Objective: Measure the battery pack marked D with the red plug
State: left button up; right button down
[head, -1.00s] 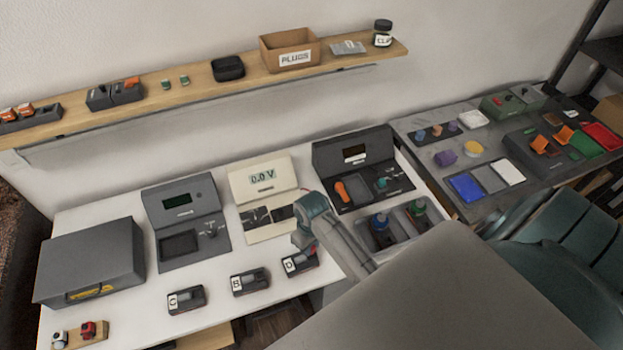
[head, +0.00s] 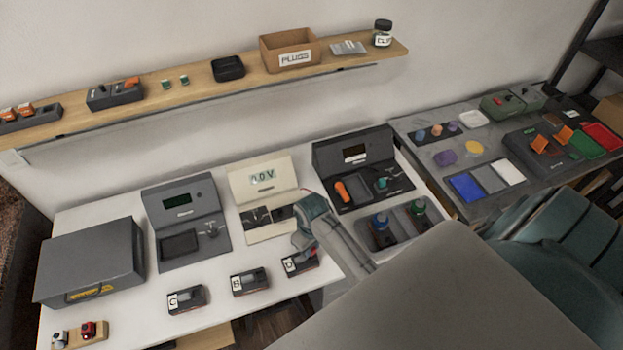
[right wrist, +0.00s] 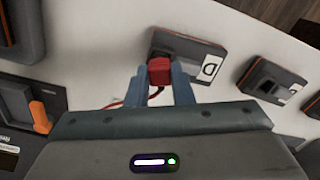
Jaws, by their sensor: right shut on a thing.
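The battery pack marked D (head: 296,265) lies on the white bench near its front edge, at the right end of a row of packs. It also shows in the right wrist view (right wrist: 205,50). My right gripper (right wrist: 160,80) is shut on the red plug (right wrist: 159,69), which is at the end of pack D; a red lead runs from it. I cannot tell how deep the plug sits in the pack. The meter (head: 263,184) behind reads about 0.0 V. My left gripper does not show.
A small wooden block (head: 80,334) with a white and a red item is at the front left. A grey tester (head: 182,215) and a dark station (head: 357,165) flank the meter. A plugs box (head: 290,51) is on the shelf.

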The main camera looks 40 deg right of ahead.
jog(key=shift+f, duration=0.55)
dwell(0.9)
jog(key=c, duration=0.9)
grip_release()
jog(key=shift+r, duration=0.15)
jog(key=shift+r, duration=4.4)
